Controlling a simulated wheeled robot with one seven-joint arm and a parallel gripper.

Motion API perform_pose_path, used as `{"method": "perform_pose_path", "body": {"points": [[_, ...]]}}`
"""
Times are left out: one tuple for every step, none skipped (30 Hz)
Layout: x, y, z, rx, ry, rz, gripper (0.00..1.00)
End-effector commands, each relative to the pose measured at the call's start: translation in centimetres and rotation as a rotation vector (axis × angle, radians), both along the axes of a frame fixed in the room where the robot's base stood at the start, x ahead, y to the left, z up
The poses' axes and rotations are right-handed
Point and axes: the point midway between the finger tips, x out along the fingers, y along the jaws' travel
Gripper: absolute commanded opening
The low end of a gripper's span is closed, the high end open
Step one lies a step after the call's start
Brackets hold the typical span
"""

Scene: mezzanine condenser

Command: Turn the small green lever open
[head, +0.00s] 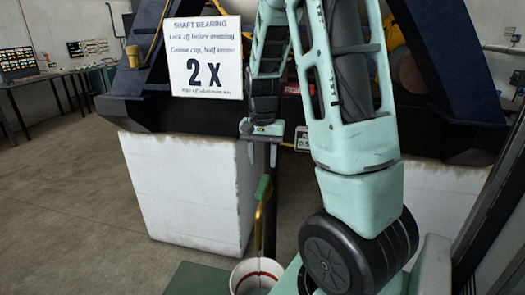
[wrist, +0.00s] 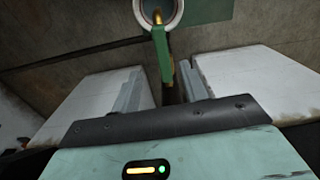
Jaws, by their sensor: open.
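The small green lever (head: 263,187) is at the top of a thin brass pipe (head: 259,225) in front of a dark post. In the wrist view the lever (wrist: 163,52) is a long green bar, with brass at its far end and below it. My gripper (head: 262,155) points down just above the lever in the head view, with its two fingers apart and nothing between them. In the wrist view my gripper (wrist: 162,80) has a finger on each side of the lever's line. I cannot tell whether either finger touches it.
A white bucket (head: 237,280) with a red band stands under the pipe. White concrete blocks (head: 185,185) flank the post. A white "2 X" sign (head: 205,58) hangs on the blue frame behind. A bench (head: 65,73) stands at the far left. The floor at left is clear.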

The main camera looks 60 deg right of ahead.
Motion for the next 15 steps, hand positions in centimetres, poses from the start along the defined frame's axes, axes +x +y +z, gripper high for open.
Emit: {"method": "perform_pose_path", "body": {"points": [[0.0, 0.0, 0.8, -0.001, -0.004, 0.0, 0.44], [0.0, 0.0, 1.2, -0.001, -0.003, 0.001, 0.44], [0.1, 0.0, 1.7, -0.001, -0.003, 0.001, 0.44], [0.1, 0.0, 2.0, 0.0, -0.001, 0.002, 0.44], [0.0, 0.0, 2.2, 0.0, -0.001, 0.002, 0.44], [0.0, 0.0, 2.5, 0.0, -0.001, 0.001, 0.44], [0.0, 0.0, 2.6, -0.001, 0.0, 0.001, 0.44], [0.0, 0.0, 2.8, 0.0, 0.0, 0.0, 0.44], [0.0, 0.0, 2.9, 0.0, 0.001, 0.0, 0.44], [-0.1, 0.0, 2.9, 0.0, 0.001, 0.0, 0.44], [-0.1, 0.0, 2.9, 0.001, 0.002, 0.0, 0.44], [-0.1, 0.0, 2.9, 0.001, 0.002, -0.001, 0.44], [-0.1, 0.0, 2.9, 0.001, 0.002, -0.001, 0.44], [-0.1, 0.0, 2.9, 0.001, 0.002, -0.001, 0.44], [-0.1, 0.0, 2.9, 0.0, 0.001, 0.0, 0.44]]}}
